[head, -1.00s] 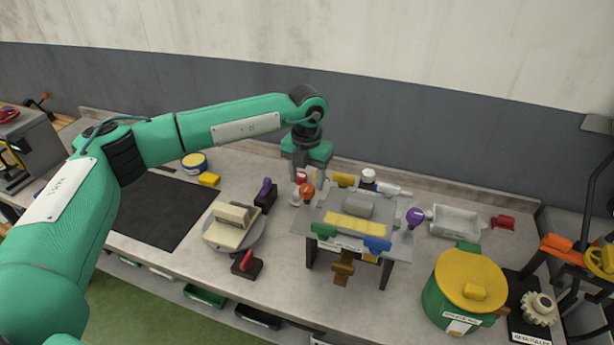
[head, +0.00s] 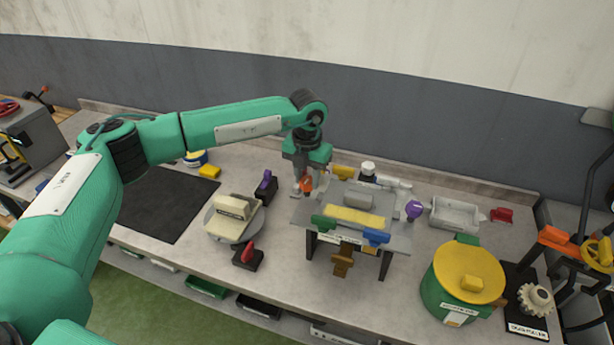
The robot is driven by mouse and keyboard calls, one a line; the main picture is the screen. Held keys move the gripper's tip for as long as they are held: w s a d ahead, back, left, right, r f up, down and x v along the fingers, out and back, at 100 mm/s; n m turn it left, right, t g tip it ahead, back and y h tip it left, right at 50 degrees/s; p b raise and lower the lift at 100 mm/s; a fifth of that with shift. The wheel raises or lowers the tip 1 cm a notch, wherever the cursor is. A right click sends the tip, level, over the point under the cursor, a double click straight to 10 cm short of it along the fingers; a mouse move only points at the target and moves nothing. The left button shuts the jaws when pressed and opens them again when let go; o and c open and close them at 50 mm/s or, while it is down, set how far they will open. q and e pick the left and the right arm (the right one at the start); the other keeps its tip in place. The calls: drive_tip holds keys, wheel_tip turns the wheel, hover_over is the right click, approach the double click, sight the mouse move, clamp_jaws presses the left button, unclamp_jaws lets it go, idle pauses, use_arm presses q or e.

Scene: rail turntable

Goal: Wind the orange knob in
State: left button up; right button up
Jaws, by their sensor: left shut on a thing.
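The orange knob (head: 306,185) is at the far left side of a grey raised fixture table (head: 392,236). My left gripper (head: 302,186) points down from above and is shut on the orange knob, its fingers partly hiding it. The fixture carries a grey block and a yellow strip (head: 355,217) on top. My right gripper does not show.
A turntable with a cream block (head: 233,212) stands left of the fixture, near red (head: 247,256) and purple (head: 266,184) handles. A green pot with yellow lid (head: 466,275) stands at right, before a grey tray (head: 457,213). The black mat (head: 165,205) is clear.

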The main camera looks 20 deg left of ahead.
use_arm(q)
drive_tip(key=shift+f+m+b, duration=0.15)
drive_tip(key=shift+m+b, duration=0.15)
drive_tip(key=shift+b, duration=0.25)
drive_tip(key=m+b, duration=0.6)
drive_tip(key=b, duration=0.2)
drive_tip(key=shift+w+r+m+b, duration=0.1)
drive_tip(key=shift+r+m+b, duration=0.1)
drive_tip(key=shift+m+b, duration=1.7)
drive_tip(key=shift+m, duration=0.4)
drive_tip(key=o, duration=1)
drive_tip(key=shift+a, duration=0.1)
